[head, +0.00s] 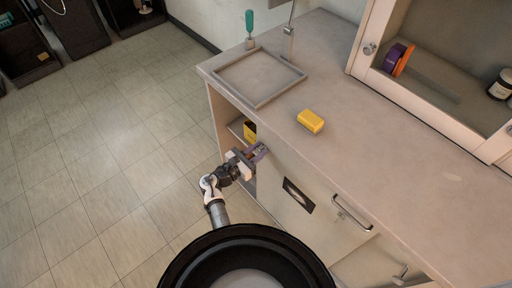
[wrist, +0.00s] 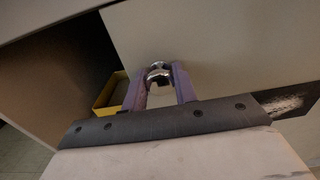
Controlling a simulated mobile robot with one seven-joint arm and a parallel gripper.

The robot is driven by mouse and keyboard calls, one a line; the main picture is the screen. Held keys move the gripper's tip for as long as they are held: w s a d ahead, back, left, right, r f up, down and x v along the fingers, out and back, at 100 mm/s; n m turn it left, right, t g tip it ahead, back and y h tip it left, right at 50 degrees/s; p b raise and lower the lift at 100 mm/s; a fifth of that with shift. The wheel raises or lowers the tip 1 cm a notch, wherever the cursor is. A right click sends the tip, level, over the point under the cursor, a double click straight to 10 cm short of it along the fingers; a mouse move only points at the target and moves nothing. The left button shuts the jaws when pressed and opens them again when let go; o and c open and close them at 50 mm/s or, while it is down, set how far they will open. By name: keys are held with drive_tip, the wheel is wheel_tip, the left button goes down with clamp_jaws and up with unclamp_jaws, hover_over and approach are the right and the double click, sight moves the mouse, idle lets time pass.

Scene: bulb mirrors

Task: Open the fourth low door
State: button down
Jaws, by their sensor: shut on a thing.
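My gripper (head: 259,152) is at the low front of the counter, beside an open dark compartment. In the wrist view its two purple fingers (wrist: 160,88) are shut on a round shiny metal knob (wrist: 158,70). The knob is at the left part of a pale low door panel (wrist: 225,45). The same panel shows in the head view (head: 285,172), to the right of the gripper. The opening lies left of the panel, with a yellow box (head: 250,131) inside; it also shows in the wrist view (wrist: 108,92). My fingers hide part of the knob.
On the countertop (head: 370,150) are a yellow block (head: 311,121), a square frame (head: 259,77) and a green-handled tool (head: 249,25). A dark plate (head: 298,195) and a bar handle (head: 351,212) are on the front to the right. The tiled floor (head: 110,150) at left is clear.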

drive_tip(key=shift+s+d, duration=0.35)
drive_tip(key=shift+s, duration=0.2)
drive_tip(key=c, duration=1.1)
unclamp_jaws()
drive_tip(key=b+v, duration=0.2)
drive_tip(key=v, duration=1.2)
drive_tip(key=shift+b, duration=0.3)
